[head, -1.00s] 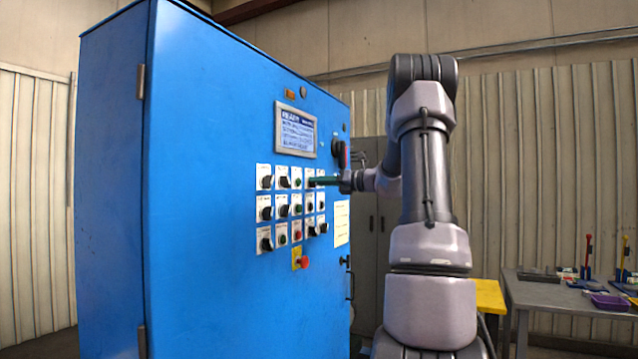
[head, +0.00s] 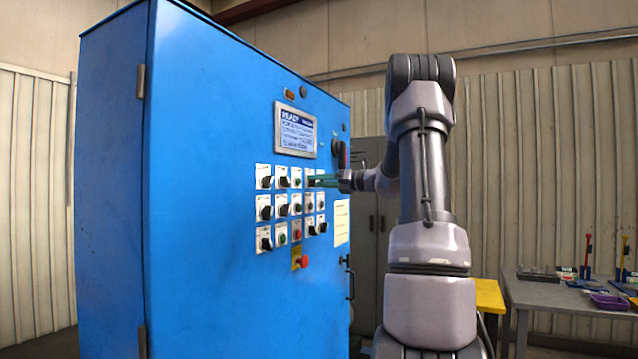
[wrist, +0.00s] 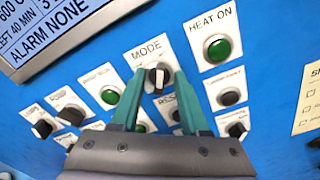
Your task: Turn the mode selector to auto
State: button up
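The mode selector (wrist: 157,77) is a black rotary knob with a pale pointer line, on a white plate marked MODE. In the wrist view its pointer line points roughly toward the top of its plate. My gripper (wrist: 161,85) has green fingers, one on each side of the knob, with a visible gap on both sides, so it is open. Whether the tips reach past the knob's face I cannot tell. In the head view my gripper (head: 317,181) is at the right end of the top row of controls and hides the selector there.
The blue cabinet (head: 210,200) carries several knobs and buttons close together. A green HEAT ON button (wrist: 217,48) sits right of the selector. A display (head: 295,130) is above, and a red emergency button (head: 302,262) is below. A grey table (head: 560,295) stands at the right.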

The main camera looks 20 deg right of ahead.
jog(key=v, duration=1)
jog(key=shift+s+d, duration=0.3)
jog(key=s+a+f+n+g+h, duration=0.15)
jog(key=s+a+n+g, duration=0.35)
jog(key=a, duration=0.5)
jog(key=s+a+f+n+g+h, duration=0.1)
jog(key=s+a+f+n+g, duration=0.15)
jog(key=s+a+n, duration=0.6)
jog(key=s+a+f+n+h, duration=0.3)
jog(key=s+n, duration=0.4)
jog(key=n, duration=0.1)
jog(key=s+a+f+n+h, duration=0.3)
jog(key=s+n, duration=0.5)
jog(key=n, duration=0.1)
jog(key=shift+a+f, duration=0.3)
jog(key=shift+a, duration=0.05)
